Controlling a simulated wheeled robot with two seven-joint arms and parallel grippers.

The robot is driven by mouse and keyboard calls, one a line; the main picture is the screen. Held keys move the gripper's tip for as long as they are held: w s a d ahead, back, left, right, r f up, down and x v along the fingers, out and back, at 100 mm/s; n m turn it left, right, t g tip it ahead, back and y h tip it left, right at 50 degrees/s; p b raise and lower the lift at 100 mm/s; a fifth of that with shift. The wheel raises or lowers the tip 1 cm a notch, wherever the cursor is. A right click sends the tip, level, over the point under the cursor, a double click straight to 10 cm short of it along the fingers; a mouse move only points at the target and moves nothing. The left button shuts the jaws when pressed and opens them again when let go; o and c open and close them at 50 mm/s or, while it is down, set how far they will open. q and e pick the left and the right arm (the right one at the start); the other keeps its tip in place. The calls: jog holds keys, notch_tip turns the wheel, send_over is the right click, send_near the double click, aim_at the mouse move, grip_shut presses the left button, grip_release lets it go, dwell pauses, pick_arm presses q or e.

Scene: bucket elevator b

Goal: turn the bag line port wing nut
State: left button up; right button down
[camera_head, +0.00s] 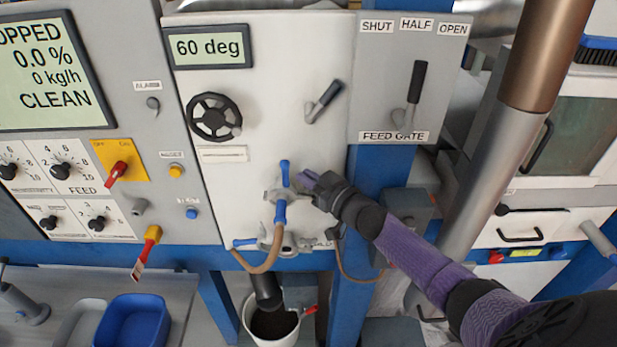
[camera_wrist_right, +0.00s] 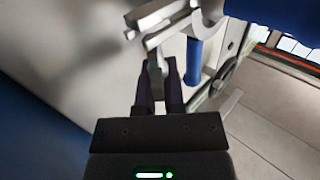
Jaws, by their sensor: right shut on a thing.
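The bag line port is a grey metal fitting (camera_head: 272,196) with blue handles above and below it, on the white panel. My right gripper (camera_head: 308,182) is at its right side in the head view. In the right wrist view, the two dark fingers (camera_wrist_right: 160,85) are shut on a small grey metal tab (camera_wrist_right: 155,62), which I take to be the wing nut. Grey bracket arms (camera_wrist_right: 165,22) and a blue handle (camera_wrist_right: 193,62) show just beyond the fingertips. In the head view the fingers hide the nut. My left gripper is not in view.
A black handwheel (camera_head: 214,117) and a lever (camera_head: 323,102) are above. A blue post (camera_head: 362,225) stands behind my right arm. A white bucket (camera_head: 272,327) stands below.

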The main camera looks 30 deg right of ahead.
dwell(0.5)
jog(key=c, duration=0.7)
grip_release()
jog(key=shift+s, duration=0.1)
jog(key=v, duration=0.9)
jog(key=shift+s+d, duration=0.2)
jog(key=shift+s, duration=0.1)
jog(key=shift+c, duration=0.2)
